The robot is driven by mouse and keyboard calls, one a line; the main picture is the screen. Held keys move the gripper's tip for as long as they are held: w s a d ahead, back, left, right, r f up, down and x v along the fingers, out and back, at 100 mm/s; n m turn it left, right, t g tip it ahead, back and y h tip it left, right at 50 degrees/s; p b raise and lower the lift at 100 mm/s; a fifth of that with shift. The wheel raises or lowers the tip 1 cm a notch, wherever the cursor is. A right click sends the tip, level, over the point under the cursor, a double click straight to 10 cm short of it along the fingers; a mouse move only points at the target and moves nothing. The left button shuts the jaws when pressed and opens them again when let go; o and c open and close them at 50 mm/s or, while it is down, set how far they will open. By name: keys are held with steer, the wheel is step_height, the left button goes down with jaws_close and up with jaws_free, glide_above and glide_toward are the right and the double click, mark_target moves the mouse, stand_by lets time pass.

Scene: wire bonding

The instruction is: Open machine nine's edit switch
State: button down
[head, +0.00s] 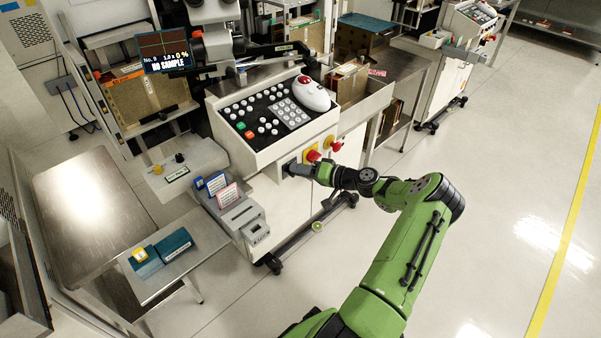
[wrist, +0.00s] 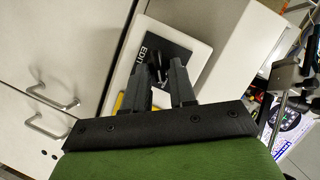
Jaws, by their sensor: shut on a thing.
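Machine nine (head: 262,158) is the white bench machine whose screen (head: 165,50) reads No. 9 and NO SAMPLE. Its edit switch has a black plate with EDIT lettering (wrist: 172,45) in the wrist view, set in a white surround on the front face. A small dark switch lever (wrist: 156,62) stands out from the plate. My gripper (head: 298,170) reaches the machine's front. In the wrist view my gripper (wrist: 160,75) has its two dark fingers on either side of the lever, shut on it. The fingers partly hide the switch.
Door handles (wrist: 50,97) show in the wrist view. Open floor lies right.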

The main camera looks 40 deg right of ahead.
steer(key=m+b, duration=0.1)
steer(key=m, duration=0.1)
steer(key=m+t+y, duration=0.1)
steer(key=shift+d+f+m+b, duration=0.15)
steer(key=shift+f+m+b, duration=0.15)
steer(key=shift+m+b, duration=0.1)
stand_by(0.5)
steer(key=c, duration=1.2)
jaws_free()
steer(key=p+v, duration=0.1)
steer(key=v, duration=0.6)
steer(key=p+v, duration=0.1)
steer(key=v, duration=0.7)
steer(key=shift+s+d+f, duration=0.2)
steer(key=shift+s+d, duration=0.05)
steer(key=shift+d, duration=0.05)
